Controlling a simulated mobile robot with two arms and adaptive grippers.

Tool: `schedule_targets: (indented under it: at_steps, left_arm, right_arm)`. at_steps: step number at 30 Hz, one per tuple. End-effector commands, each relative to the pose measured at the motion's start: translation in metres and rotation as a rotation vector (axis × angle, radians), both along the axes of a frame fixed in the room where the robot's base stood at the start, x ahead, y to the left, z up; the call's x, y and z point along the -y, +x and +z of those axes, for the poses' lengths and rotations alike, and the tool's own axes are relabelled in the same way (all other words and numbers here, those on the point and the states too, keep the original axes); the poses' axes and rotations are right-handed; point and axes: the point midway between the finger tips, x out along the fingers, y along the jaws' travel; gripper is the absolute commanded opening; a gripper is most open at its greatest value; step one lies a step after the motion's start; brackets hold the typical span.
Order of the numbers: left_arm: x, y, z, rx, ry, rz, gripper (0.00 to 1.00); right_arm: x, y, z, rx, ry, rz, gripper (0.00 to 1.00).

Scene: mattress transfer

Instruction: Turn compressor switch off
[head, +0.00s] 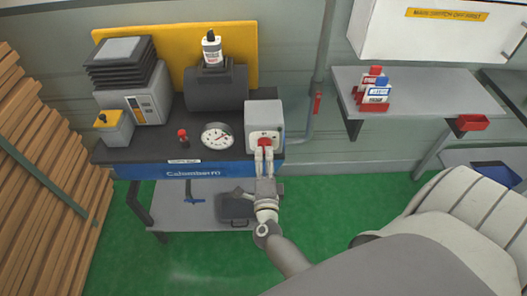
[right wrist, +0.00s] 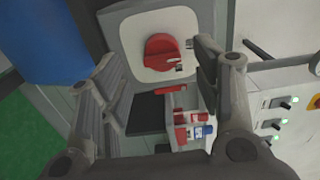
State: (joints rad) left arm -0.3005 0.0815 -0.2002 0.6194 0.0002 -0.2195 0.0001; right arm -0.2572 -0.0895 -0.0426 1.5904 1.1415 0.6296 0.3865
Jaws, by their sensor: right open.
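The compressor switch is a red rotary knob (head: 264,142) on the front of a grey box (head: 264,112) at the bench's right end. In the right wrist view the red knob (right wrist: 162,55) sits on a pale rounded plate (right wrist: 136,40). My right gripper (head: 264,156) is open, its two fingers pointing at the knob from the front. In the right wrist view the fingers (right wrist: 158,62) stand apart to either side of the knob, with nothing held. I cannot tell whether they touch it. My left gripper does not show.
The dark bench (head: 196,150) also holds a dial gauge (head: 217,136), a dark motor unit (head: 216,88) and a bottle (head: 211,50). A grey wall shelf (head: 430,90) with small red, white and blue boxes (head: 374,92) is at right. Planks (head: 45,150) lean at left. Green floor (head: 340,200) is open.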

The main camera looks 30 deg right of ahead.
Motion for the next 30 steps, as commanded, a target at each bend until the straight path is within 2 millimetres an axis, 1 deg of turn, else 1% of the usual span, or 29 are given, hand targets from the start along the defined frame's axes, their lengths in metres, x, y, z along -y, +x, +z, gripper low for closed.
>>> schedule_targets:
  at_steps: [1,6,9,12,18,30]
  left_arm:
    - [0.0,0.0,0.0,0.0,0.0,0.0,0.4]
    - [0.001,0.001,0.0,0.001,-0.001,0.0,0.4]
    - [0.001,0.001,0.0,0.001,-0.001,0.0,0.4]
    - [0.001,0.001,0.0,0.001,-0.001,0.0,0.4]
    - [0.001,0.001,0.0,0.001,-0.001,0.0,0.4]
    - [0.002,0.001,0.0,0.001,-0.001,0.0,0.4]
  right_arm:
    - [-0.006,-0.011,-0.001,-0.003,0.001,0.0,0.59]
    - [-0.023,-0.039,-0.001,-0.003,0.002,0.0,0.59]
    - [-0.031,-0.051,-0.001,-0.003,-0.001,0.0,0.59]
    - [-0.036,-0.059,0.0,-0.001,-0.001,0.0,0.59]
    - [-0.04,-0.065,0.0,0.001,-0.001,0.0,0.59]
    - [-0.04,-0.064,0.0,0.0,-0.001,0.0,0.59]
